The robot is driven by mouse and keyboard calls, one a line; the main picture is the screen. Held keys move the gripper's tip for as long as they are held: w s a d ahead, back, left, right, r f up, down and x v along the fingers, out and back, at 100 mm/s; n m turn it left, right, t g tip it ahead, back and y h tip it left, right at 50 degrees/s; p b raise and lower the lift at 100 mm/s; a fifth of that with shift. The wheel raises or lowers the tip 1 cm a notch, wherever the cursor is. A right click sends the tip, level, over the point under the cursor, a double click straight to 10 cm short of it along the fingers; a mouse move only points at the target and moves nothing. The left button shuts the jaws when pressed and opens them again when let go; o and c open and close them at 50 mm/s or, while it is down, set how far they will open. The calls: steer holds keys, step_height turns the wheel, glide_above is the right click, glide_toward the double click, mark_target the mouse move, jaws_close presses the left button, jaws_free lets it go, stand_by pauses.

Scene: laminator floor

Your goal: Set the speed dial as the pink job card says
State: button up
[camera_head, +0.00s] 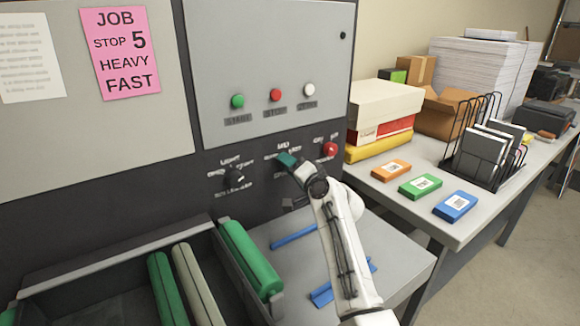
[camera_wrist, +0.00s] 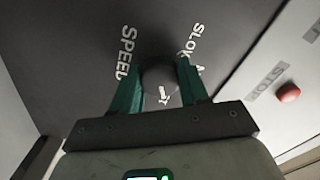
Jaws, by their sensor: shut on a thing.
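The pink job card (camera_head: 120,52) on the upper left panel reads "JOB STOP 5 HEAVY FAST". My gripper (camera_head: 287,160) is at the dark control panel, its green fingers on the speed dial. In the wrist view my gripper (camera_wrist: 160,85) is shut on the round dark speed dial (camera_wrist: 159,72), one finger on each side. The words SPEED and SLOW show beside the dial. White lettering below it is partly hidden. I cannot tell where the dial points. In the head view my gripper hides the dial.
Another dark dial (camera_head: 235,177) with LIGHT above it is to the left. A red knob (camera_head: 330,149) is close on the right. Green (camera_head: 237,101), red (camera_head: 275,95) and white (camera_head: 309,90) buttons sit above. Green rollers (camera_head: 250,258) and a side table (camera_head: 400,200) lie below.

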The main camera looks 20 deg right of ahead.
steer(key=o, duration=1)
steer(key=shift+o, duration=0.2)
steer(key=v, duration=1)
steer(key=shift+s+d, duration=0.2)
steer(key=shift+s, duration=0.15)
